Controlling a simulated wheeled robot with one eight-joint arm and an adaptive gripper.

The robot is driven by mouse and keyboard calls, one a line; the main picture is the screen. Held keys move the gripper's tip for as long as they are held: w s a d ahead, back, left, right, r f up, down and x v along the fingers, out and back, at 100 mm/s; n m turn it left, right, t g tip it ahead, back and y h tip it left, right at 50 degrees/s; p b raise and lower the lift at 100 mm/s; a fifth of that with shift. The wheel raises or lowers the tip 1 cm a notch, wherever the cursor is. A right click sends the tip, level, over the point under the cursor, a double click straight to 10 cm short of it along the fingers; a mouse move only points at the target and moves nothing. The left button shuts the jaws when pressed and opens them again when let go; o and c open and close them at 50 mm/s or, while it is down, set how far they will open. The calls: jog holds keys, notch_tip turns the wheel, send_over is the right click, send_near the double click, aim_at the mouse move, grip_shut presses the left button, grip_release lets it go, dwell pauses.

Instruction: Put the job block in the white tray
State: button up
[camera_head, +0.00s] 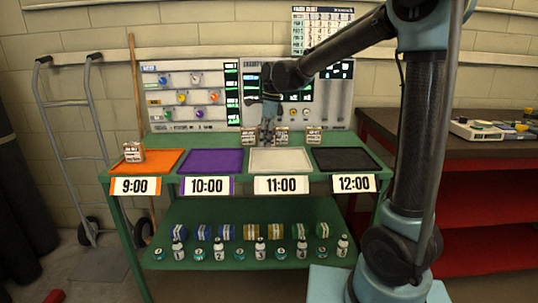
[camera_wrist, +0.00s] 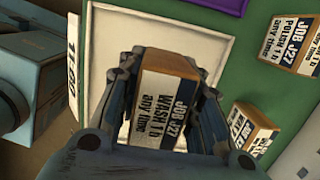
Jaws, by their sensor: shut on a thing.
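The white tray (camera_head: 262,161) lies on the green bench behind the 11:00 label. It also shows behind the block in the wrist view (camera_wrist: 125,42). In the head view my gripper (camera_head: 268,136) points down near the tray's back edge. I cannot tell the block's exact height or whether it touches the bench.
The orange tray (camera_head: 168,160) with a block (camera_head: 133,152), the purple tray (camera_head: 211,162) and the black tray (camera_head: 346,160) flank it. Other labelled blocks (camera_wrist: 300,48) (camera_wrist: 251,130) stand behind the trays. A board (camera_head: 190,97) rises at the back.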

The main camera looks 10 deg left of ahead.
aim_at(265, 159)
jog(key=shift+s+a+f, duration=0.1)
jog(key=shift+s+f, duration=0.05)
jog(key=shift+f, duration=2.7)
jog(key=shift+f, duration=0.1)
jog(key=o, duration=1.1)
jog(key=r, duration=0.4)
jog(key=d+r, duration=0.1)
jog(key=r, duration=0.7)
jog(key=shift+w+d, duration=0.25)
jog(key=shift+d, duration=0.25)
